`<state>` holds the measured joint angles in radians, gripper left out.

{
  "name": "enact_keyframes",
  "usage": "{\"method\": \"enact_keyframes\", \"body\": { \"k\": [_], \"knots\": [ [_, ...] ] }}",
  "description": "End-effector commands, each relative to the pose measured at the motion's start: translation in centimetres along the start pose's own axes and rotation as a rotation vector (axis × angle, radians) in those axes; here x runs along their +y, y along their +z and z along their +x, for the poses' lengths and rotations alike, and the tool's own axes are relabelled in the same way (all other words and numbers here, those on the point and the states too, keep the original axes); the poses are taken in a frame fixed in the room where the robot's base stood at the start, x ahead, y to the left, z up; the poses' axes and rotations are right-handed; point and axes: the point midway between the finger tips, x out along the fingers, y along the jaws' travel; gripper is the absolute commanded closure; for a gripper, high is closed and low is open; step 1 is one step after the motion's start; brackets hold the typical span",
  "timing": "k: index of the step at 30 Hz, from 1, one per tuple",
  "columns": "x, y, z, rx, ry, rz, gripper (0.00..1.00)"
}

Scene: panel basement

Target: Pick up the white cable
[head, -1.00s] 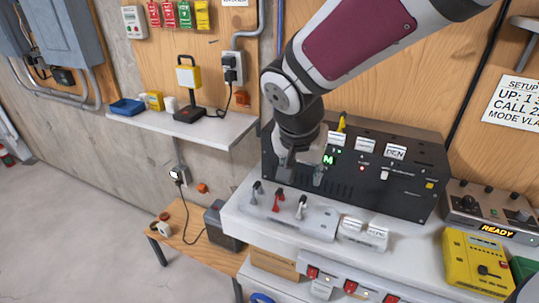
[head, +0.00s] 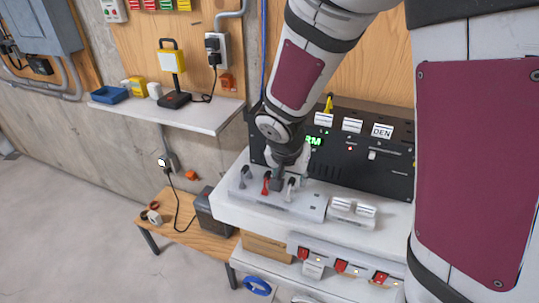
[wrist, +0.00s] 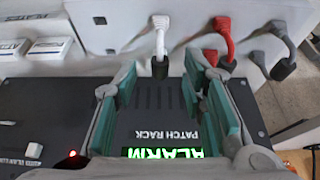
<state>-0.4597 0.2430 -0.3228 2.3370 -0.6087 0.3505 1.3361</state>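The white cable (wrist: 160,36) is a short plug-ended lead with a dark tip, in the light grey holder (head: 285,203) on the bench. In the wrist view it lies between and just beyond the fingertips of my gripper (wrist: 162,72). The fingers are apart and empty, and I see no contact with the cable. In the head view my gripper (head: 288,170) is low over the holder, close to the white cable (head: 291,185) and partly hiding that area. A red cable (wrist: 221,38) and a dark grey cable (wrist: 279,42) stand beside it.
The black patch rack (head: 350,160) with a lit green display stands right behind the holder. White label blocks (head: 352,208) sit to its right. A lower shelf with red switches (head: 341,267) is in front. The floor at left is clear.

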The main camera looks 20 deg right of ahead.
Motion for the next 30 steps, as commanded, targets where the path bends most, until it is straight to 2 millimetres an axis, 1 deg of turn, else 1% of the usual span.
{"method": "enact_keyframes", "body": {
  "k": [1, 3, 6, 14, 15, 17, 18, 19, 20, 30],
  "knots": [
    [0.1, 0.0, 0.7, -0.002, 0.003, -0.001, 0.62],
    [0.0, 0.0, 1.5, -0.001, 0.003, 0.000, 0.62],
    [0.0, 0.0, 2.2, -0.001, 0.001, 0.000, 0.62],
    [0.0, 0.0, 2.4, 0.000, -0.001, 0.001, 0.62],
    [0.0, 0.0, 2.4, 0.000, -0.001, 0.001, 0.67],
    [0.0, 0.0, 2.4, 0.000, -0.001, 0.001, 0.80],
    [0.0, 0.0, 2.4, 0.000, -0.001, 0.001, 0.89],
    [0.0, 0.0, 2.4, 0.000, -0.001, 0.000, 0.96],
    [0.0, 0.0, 2.4, 0.000, -0.001, 0.000, 1.00],
    [0.0, -0.1, 2.3, 0.000, -0.001, 0.001, 1.00]
  ]
}}
